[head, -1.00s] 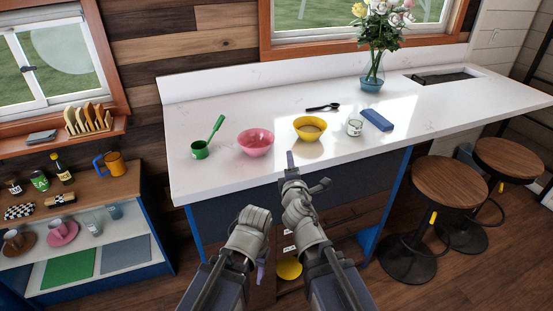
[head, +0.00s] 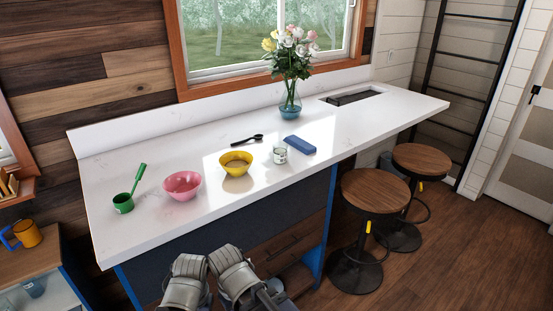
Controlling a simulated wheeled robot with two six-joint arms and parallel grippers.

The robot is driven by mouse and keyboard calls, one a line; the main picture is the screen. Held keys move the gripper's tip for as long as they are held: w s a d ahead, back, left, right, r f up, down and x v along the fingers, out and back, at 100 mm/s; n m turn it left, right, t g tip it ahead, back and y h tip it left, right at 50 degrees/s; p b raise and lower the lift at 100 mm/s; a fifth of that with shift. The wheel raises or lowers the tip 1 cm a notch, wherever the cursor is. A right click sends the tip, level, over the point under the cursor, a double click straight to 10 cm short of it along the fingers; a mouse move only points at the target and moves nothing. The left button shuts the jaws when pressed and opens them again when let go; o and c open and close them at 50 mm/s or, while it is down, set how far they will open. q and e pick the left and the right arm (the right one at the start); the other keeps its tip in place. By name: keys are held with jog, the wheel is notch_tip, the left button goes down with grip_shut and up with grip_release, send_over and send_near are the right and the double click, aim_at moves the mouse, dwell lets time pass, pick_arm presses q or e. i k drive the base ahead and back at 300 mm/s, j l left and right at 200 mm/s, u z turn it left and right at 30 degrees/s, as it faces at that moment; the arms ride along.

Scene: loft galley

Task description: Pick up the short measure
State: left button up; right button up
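No object in view is plainly marked as the short measure. A small green cup with a long upright handle (head: 123,203) stands at the left end of the white counter. A black spoon (head: 246,140) lies behind the yellow bowl (head: 236,164), which holds something tan. A small clear glass with a label (head: 280,154) stands to the right of that bowl. Parts of both my arms show at the bottom edge, in front of the counter and below its top. Neither gripper's fingertips show, and nothing is seen held.
A pink bowl (head: 182,186) stands between the green cup and yellow bowl. A blue block (head: 299,145) lies right of the glass, with a flower vase (head: 290,105) behind. Stools (head: 375,191) stand at the right front. The counter's front edge (head: 215,203) has free room.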

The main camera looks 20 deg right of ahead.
aim_at(279, 149)
jog(key=i+l+u, duration=0.1)
jog(key=l+u, duration=0.15)
jog(key=l, duration=0.4)
jog(key=i+l+u, duration=0.1)
jog(key=l+u, duration=0.15)
jog(key=l, duration=0.4)
